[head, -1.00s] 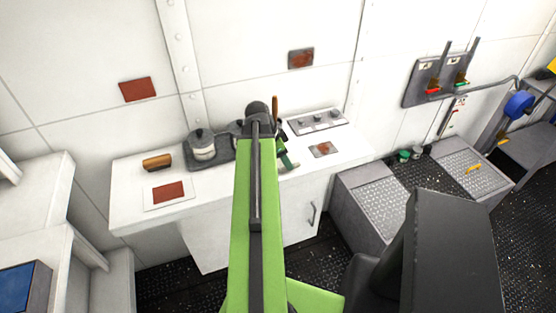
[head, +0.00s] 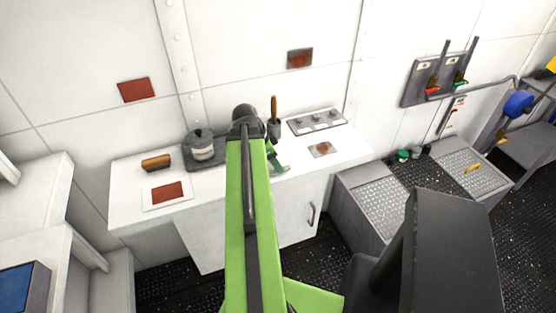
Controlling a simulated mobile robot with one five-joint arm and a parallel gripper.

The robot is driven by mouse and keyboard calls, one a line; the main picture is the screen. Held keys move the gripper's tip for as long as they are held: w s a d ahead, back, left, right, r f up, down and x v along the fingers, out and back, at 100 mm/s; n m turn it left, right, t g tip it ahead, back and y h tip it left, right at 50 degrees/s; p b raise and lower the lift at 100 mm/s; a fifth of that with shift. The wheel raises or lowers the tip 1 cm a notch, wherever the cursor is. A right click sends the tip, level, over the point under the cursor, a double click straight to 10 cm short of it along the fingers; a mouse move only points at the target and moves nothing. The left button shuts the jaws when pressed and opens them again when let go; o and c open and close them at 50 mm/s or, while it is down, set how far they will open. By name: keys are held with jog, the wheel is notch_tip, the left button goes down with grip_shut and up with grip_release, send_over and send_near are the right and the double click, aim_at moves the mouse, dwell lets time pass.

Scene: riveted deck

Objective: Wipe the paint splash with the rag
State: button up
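Several reddish patches show, and I cannot tell which is the paint splash. One red-brown patch (head: 167,192) lies on a white square at the counter's left front. A smaller rusty patch (head: 322,149) is on the counter's right part. A red patch (head: 136,90) and a grey-framed rusty patch (head: 300,58) are on the wall. I cannot make out a rag. My green arm rises over the counter, and my gripper (head: 275,160) is mostly hidden behind it. Only a green and dark part shows at the arm's right, so its fingers and anything held cannot be judged.
On the white counter (head: 125,200) stand a brown block (head: 156,162), a lidded pot (head: 201,146) on a dark base, a holder with a brown handle (head: 274,120) and a knob panel (head: 317,121). Metal-topped boxes (head: 375,205) stand to the right.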

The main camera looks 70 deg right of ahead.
jog(key=shift+w+a, duration=1.35)
jog(key=shift+w, duration=0.3)
notch_tip(320, 180, up, 6)
jog(key=p, duration=0.6)
jog(key=shift+s+d, duration=0.1)
notch_tip(320, 180, up, 3)
jog(key=p, duration=0.3)
